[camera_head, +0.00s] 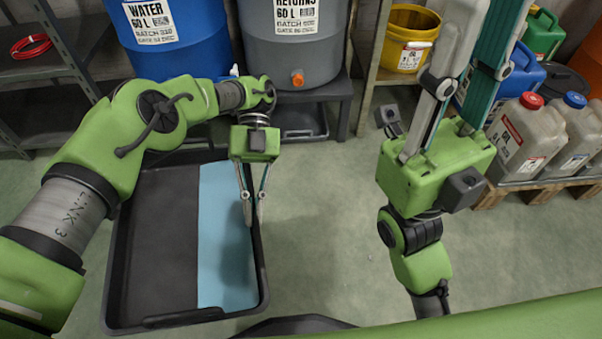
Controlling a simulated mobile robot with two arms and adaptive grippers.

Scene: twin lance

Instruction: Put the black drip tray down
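The black drip tray (185,321) is a wide, shallow, dark tray in front of me at the left. Its floor is dark grey on the left and light blue on the right. My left gripper (254,222) points down at its right rim, with one finger inside and one outside, closed on the rim. I cannot tell whether the tray rests on the floor or hangs just above it. My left arm hides its far left corner. My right gripper (485,12) points up at the right, with its long fingers apart; their tips run out of the picture.
A blue water barrel (172,50) and a grey returns barrel (295,45) stand at the back. A smaller dark tray (303,122) lies below the orange spout. Jerrycans (528,135) stand on a pallet at the right. Green floor (325,220) is clear between the tray and my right arm.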

